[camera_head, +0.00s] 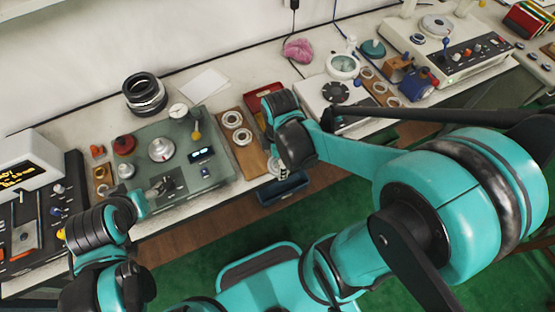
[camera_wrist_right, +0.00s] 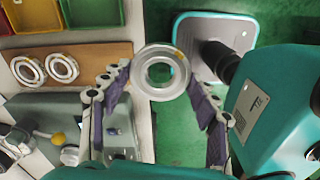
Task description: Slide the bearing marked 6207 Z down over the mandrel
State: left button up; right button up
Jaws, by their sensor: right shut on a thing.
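My right gripper (camera_wrist_right: 161,76) is shut on a pale metal bearing ring (camera_wrist_right: 160,94), held between its fingertips with green floor showing through the bore. Any marking on it is too small to read. In the head view this gripper (camera_head: 277,170) hangs at the table's front edge, right of the green-grey fixture (camera_head: 205,179); the arm mostly hides the ring there. A round silver part (camera_head: 161,148) stands on the fixture; I cannot tell whether it is the mandrel. My left gripper (camera_head: 158,188) is low over the fixture's front left; its jaw opening is unclear.
A wooden board (camera_head: 247,155) with two more rings lies between the fixture and my right gripper; it also shows in the right wrist view (camera_wrist_right: 100,54). A dark blue box (camera_head: 283,190) is at the front edge. Black rings (camera_head: 145,94) are stacked behind the fixture.

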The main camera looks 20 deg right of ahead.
pick_arm(q)
notch_tip(320, 180, up, 4)
jog(key=p, duration=0.4)
jog(key=shift+r, duration=0.25)
pick_arm(e)
notch_tip(320, 180, up, 5)
jog(key=shift+r, duration=0.1)
jog(key=shift+w, duration=0.1)
